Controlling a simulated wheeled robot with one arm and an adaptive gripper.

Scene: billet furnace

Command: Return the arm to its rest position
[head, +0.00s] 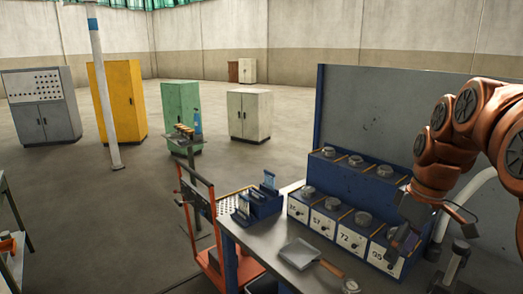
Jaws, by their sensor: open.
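My copper-coloured arm comes in from the right edge and bends down over the workbench (262,248). My gripper (404,243) hangs at its end, in front of the right part of a blue stepped rack (325,232). It is open, and I see nothing held in it. The fingers are small and dark here, and I cannot tell whether they touch the rack. The rack carries several grey round-topped pieces, with white number labels on its front; 57, 72 and 95 can be read.
A scoop (299,254) with a wooden handle lies on the bench. A small blue holder (264,203) stands at the bench's far left. An orange cart (212,262) stands beside the bench. A grey panel (420,118) rises behind the rack. Cabinets stand far back across open floor.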

